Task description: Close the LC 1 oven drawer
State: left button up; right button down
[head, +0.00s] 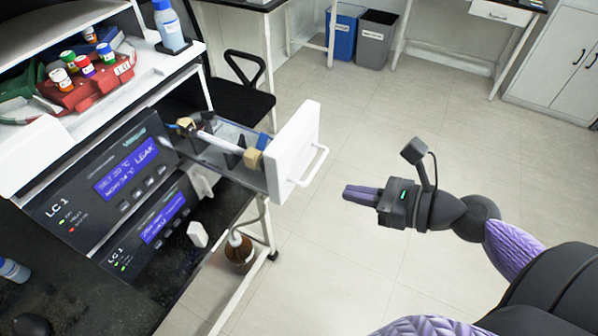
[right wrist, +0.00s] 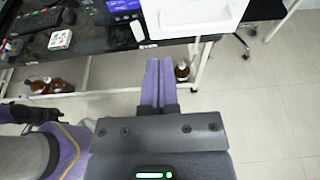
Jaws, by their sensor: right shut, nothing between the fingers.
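The LC 1 oven drawer (head: 292,150) stands pulled out of the instrument stack in the head view, with a white front panel and a white bar handle (head: 308,168). A column with tan end fittings (head: 252,158) lies in its tray. The drawer front (right wrist: 200,15) also shows at the top of the right wrist view. My right gripper (head: 348,192) is shut and empty, to the right of the handle and apart from it, pointing left toward the drawer. Its purple fingers (right wrist: 160,75) lie together in the right wrist view. My left gripper does not show in the head view.
The LC 1 instrument panels (head: 125,180) with lit blue displays stand left of the drawer. A brown bottle (head: 238,250) stands below it. A black chair (head: 243,95) is behind the drawer. Open tiled floor lies around my right gripper.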

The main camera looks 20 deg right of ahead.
aim_at(287, 175)
jog(key=x, duration=0.6)
jog(key=r+p+x, duration=0.1)
jog(key=x, duration=0.2)
jog(key=shift+w+a+f, duration=0.1)
jog(key=shift+w+a, duration=0.1)
jog(key=shift+w, duration=0.15)
jog(key=shift+w+a, duration=0.25)
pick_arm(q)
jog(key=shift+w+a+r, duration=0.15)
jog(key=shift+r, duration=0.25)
pick_arm(e)
jog(key=shift+f, duration=0.1)
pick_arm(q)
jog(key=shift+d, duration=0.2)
